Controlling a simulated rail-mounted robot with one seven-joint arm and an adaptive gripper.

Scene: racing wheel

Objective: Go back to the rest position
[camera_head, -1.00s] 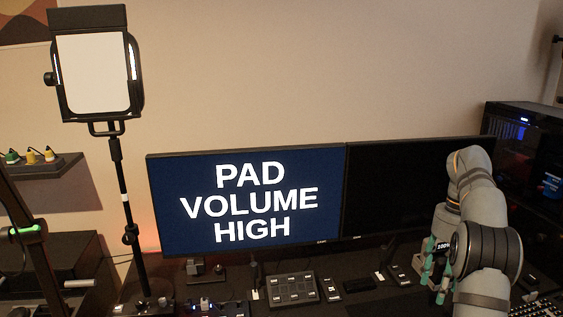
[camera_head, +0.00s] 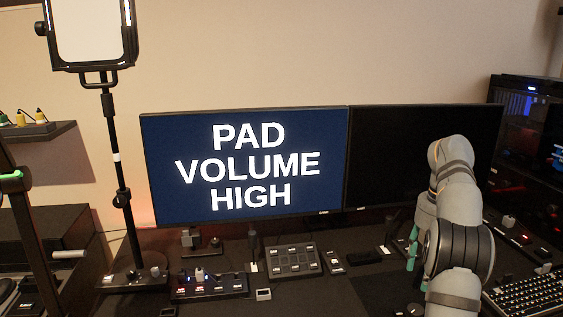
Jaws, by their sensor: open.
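My gripper (camera_head: 411,254) shows at the right of the head view, with green fingertips pointing down over the dark desk (camera_head: 330,297). It is open, and I see nothing between its fingers. My grey arm covers part of it and stands in front of the right monitor. The far finger is partly hidden.
The left monitor (camera_head: 240,165) reads "PAD VOLUME HIGH"; the right monitor (camera_head: 400,150) is dark. A button pad (camera_head: 293,261) and a switch box (camera_head: 209,285) lie on the desk. A keyboard (camera_head: 530,292) is at the right. A lamp stand (camera_head: 117,180) rises at the left.

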